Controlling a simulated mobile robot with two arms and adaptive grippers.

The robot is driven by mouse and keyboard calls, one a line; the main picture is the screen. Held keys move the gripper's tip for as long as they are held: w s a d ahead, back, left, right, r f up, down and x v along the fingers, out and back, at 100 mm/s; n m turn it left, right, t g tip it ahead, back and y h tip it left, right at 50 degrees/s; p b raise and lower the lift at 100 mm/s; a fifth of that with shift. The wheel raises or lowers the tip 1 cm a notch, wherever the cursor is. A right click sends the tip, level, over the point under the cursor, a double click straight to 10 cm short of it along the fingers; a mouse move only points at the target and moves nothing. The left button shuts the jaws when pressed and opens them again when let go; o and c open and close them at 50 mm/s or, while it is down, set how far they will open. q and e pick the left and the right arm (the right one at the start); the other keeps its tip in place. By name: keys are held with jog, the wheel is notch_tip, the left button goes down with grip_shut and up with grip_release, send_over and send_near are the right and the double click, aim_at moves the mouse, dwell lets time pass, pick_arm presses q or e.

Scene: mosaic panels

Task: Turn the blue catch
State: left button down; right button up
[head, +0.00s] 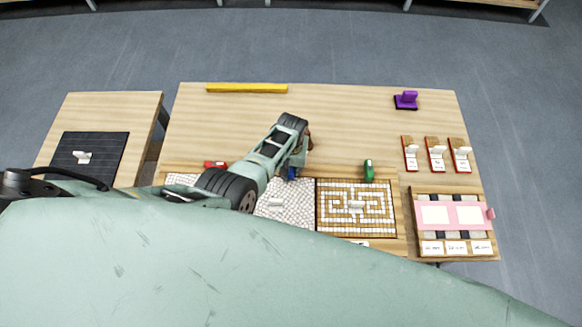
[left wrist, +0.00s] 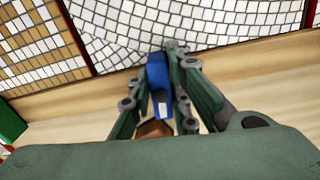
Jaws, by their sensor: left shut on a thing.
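The blue catch (left wrist: 157,75) sits on the wooden strip at the edge of the white mosaic panel (left wrist: 150,30). My left gripper (left wrist: 160,95) is shut on the catch, one finger on each side of it. In the head view my left gripper (head: 296,160) reaches down over the panel's far edge and hides most of the blue catch (head: 291,174). My right gripper is not in view.
A green catch (head: 369,170) stands beside the brown maze panel (head: 322,215); a red catch (head: 215,165) lies left. A yellow bar (head: 246,88) and a purple piece (head: 406,100) lie farther back. The table's far middle is clear.

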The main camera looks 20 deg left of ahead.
aim_at(292, 169)
pick_arm(q)
jog(key=shift+n, duration=0.6)
jog(key=c, duration=1.6)
grip_release()
jog(key=shift+c, duration=0.2)
jog(key=shift+r, duration=3.75)
jog(key=shift+s, duration=0.1)
